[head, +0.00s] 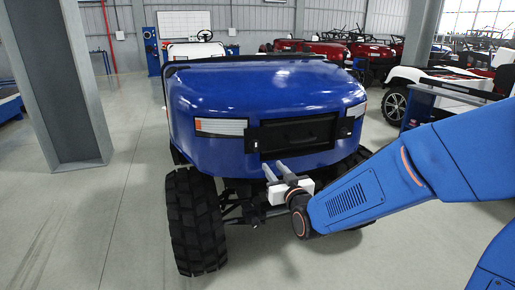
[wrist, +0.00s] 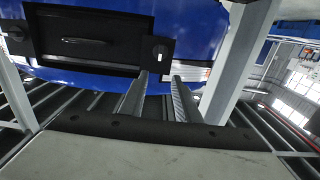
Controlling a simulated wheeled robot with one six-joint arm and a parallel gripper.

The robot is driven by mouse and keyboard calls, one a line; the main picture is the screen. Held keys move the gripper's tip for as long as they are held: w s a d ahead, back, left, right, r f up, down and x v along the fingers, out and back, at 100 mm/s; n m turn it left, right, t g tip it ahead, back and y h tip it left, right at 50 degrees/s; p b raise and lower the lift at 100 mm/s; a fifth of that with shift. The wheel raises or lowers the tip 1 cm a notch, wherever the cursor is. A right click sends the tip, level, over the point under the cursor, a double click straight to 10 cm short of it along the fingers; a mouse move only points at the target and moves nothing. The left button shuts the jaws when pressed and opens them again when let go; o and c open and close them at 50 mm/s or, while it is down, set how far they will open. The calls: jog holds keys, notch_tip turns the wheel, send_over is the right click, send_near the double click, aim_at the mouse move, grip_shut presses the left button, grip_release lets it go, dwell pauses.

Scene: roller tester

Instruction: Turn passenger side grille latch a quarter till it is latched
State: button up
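A blue vehicle's black grille (head: 298,133) has a dark plate at each side. The left plate (head: 251,140) is beside a headlight; the right latch (head: 344,127) is by the other headlight. Which is the passenger side is not marked. How far that latch is turned is too small to tell. My gripper (head: 275,166) is below the grille's left part. In the wrist view, its fingers (wrist: 159,77) are apart, empty, and show no contact with the latch.
The vehicle's front tyre (head: 196,220) stands left of my gripper. A grey column (head: 62,90) is at far left, and a white vehicle (head: 440,85) with a dark wheel is at right. The floor in front is clear.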

aim_at(256, 145)
jog(key=x, duration=1.7)
jog(key=shift+w, duration=0.1)
grip_shut()
